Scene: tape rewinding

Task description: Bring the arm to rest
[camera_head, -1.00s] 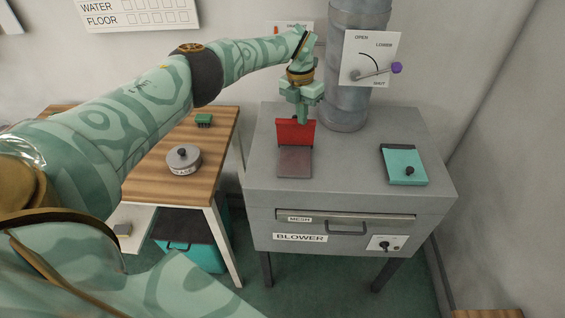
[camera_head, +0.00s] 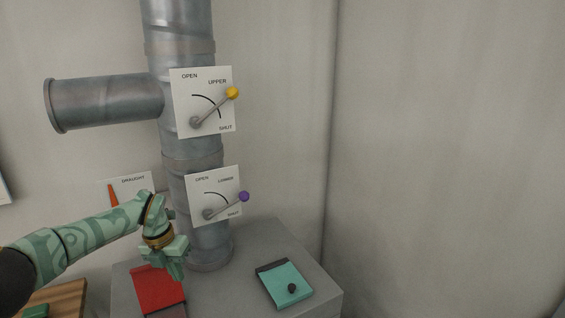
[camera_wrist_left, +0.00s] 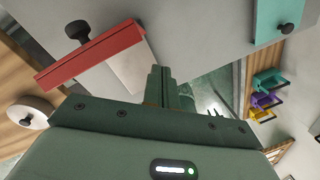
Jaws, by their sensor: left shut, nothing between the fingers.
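My left gripper (camera_head: 178,272) shows at the lower left of the head view, its arm coming in from the left. It is shut and empty, with its fingers pointing down near the raised red flap (camera_head: 158,290) on the grey blower cabinet (camera_head: 235,262). In the left wrist view the closed fingers (camera_wrist_left: 160,82) stand beside the red flap (camera_wrist_left: 92,56), and nothing is between them. I cannot tell whether they touch the flap. My right gripper is in neither view.
A teal flap (camera_head: 284,284) lies on the cabinet's right. The wooden table (camera_head: 52,298) is at lower left.

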